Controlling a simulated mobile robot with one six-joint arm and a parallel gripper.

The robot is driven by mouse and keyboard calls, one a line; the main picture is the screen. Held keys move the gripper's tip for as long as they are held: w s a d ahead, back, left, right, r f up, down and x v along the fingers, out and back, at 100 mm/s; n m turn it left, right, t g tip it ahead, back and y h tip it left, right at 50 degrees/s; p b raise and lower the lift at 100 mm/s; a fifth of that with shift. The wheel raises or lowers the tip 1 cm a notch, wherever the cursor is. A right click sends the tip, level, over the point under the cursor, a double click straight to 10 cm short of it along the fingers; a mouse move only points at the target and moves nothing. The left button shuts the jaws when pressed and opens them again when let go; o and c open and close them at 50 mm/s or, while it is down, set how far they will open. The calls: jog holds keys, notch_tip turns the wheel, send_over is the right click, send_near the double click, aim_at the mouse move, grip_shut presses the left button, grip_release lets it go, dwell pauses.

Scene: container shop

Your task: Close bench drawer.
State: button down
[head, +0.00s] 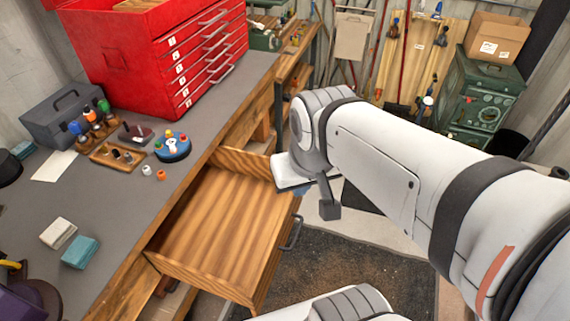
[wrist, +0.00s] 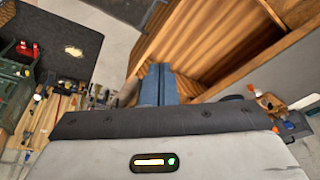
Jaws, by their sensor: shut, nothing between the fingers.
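The bench drawer (head: 215,235) is a wooden box pulled far out from under the grey-topped bench (head: 130,205). It looks empty inside. Its dark handle (head: 292,233) is on the outer front face. My gripper shows in the wrist view as two blue fingers pressed together (wrist: 158,84), empty. In the head view my wrist is beside the drawer's far front corner and hides most of the fingers. The drawer (wrist: 215,40) fills the upper right of the wrist view, with the fingers close to its wooden edge. I cannot tell whether they touch it.
A red tool chest (head: 155,55) stands on the bench. A grey toolbox (head: 65,110), a wooden tool tray (head: 120,157) and a blue round holder (head: 172,147) are near it. A dark mat (head: 330,275) lies on the floor. A green machine (head: 480,90) with a cardboard box (head: 497,35) stands behind.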

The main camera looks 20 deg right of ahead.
jog(key=shift+s+d, duration=0.1)
jog(key=w+d+f+m+t+y+b, duration=0.1)
jog(key=w+d+f+m+y+b, duration=0.2)
jog(key=d+f+m, duration=0.45)
jog(key=w+d+f+m+y+b, duration=0.25)
jog(key=w+d+f+m, duration=0.25)
jog(key=f+m, duration=0.5)
jog(key=w+d+f+m+t+y+b, duration=0.1)
jog(key=w+d+f+m+y+b, duration=0.1)
jog(key=w+d+f+m+b, duration=0.5)
jog(key=shift+m, duration=0.45)
jog(key=p+x, duration=0.1)
jog(key=x, duration=0.3)
jog(key=s+p+x, duration=0.1)
jog(key=x, duration=0.4)
jog(key=s+a+p+x, duration=0.1)
jog(key=x, duration=0.3)
jog(key=shift+s+a+f, duration=0.15)
jog(key=shift+a+f, duration=0.1)
jog(key=shift+f, duration=0.15)
jog(key=shift+w+a, duration=0.35)
jog(key=shift+a, duration=0.1)
